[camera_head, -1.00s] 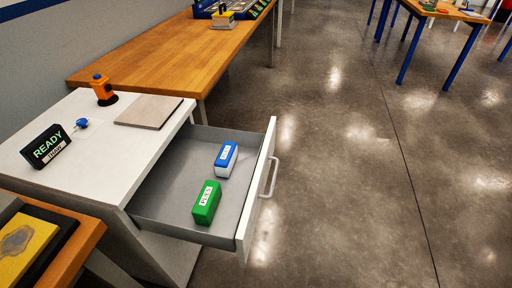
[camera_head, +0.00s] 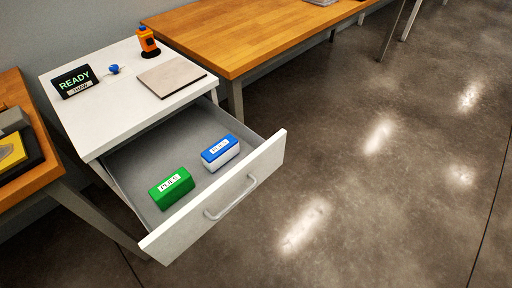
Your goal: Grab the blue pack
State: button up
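The blue pack (camera_head: 221,153) has a blue top with a white label and a white lower part. It lies in the open drawer (camera_head: 150,150) of a white cabinet, near the drawer's front panel. A green pack (camera_head: 172,188) with a white label lies to its left in the same drawer, apart from it. My gripper does not show in the view.
On the white cabinet top (camera_head: 95,120) stand a READY sign (camera_head: 75,81), a small blue item (camera_head: 113,69), an orange device (camera_head: 148,41) and a flat grey-brown plate (camera_head: 171,76). Wooden tables flank the cabinet. The floor (camera_head: 380,200) right of the drawer is clear.

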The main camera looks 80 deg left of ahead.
aim_at(222, 151)
jog(key=i, duration=1.9)
jog(key=u, duration=3.6)
jog(key=i, duration=1)
